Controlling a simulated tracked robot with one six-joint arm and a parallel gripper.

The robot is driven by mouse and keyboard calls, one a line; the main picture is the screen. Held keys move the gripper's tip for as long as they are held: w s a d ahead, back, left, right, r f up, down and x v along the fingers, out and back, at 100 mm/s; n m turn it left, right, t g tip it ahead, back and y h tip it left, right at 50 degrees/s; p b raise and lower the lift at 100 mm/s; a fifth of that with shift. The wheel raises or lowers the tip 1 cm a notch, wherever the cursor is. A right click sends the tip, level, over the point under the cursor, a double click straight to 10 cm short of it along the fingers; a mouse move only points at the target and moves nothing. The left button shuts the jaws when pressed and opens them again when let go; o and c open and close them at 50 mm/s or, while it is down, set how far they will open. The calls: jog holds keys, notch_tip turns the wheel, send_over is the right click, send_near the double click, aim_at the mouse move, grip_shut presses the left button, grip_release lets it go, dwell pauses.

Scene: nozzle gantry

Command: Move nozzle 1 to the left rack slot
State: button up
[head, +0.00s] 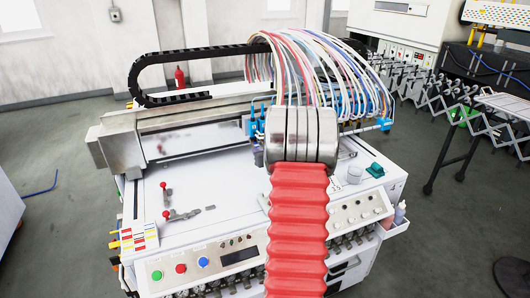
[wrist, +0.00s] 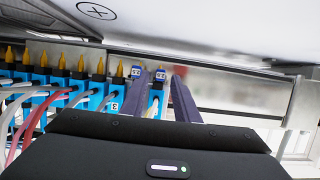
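Blue nozzles with gold tips stand in a row (wrist: 55,75) across the left of the wrist view, hoses attached; one is marked 3. The last nozzle on the right, apparently nozzle 1 (wrist: 156,100), stands between the two dark fingers of my gripper (wrist: 164,85). The fingers look apart, with a narrow gap beside the right one; contact on the left is unclear. In the head view, my red arm hides the gripper and most nozzles; some blue parts (head: 256,125) show left of it. I cannot identify the left rack slot.
A pale rail (wrist: 235,118) right of the nozzles looks empty. A large pale housing (wrist: 200,22) hangs close above. In the head view, coloured hoses (head: 310,65) arch over the machine, and red-knobbed clamps (head: 180,214) stand on its white top (head: 225,185).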

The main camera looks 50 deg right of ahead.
jog(key=shift+x, duration=1.35)
jog(key=shift+c, duration=0.4)
grip_shut()
jog(key=shift+w+r, duration=0.1)
jog(key=shift+r, duration=0.2)
jog(key=shift+a, duration=0.1)
jog(key=shift+s+a+f, duration=0.1)
jog(key=shift+s+a, duration=0.25)
jog(key=shift+s, duration=0.35)
jog(key=shift+s+a, duration=0.35)
jog(key=shift+s, duration=0.35)
jog(key=shift+s+a, duration=0.15)
jog(key=shift+s, duration=0.15)
jog(key=shift+s+a, duration=0.2)
jog(key=shift+s, duration=0.1)
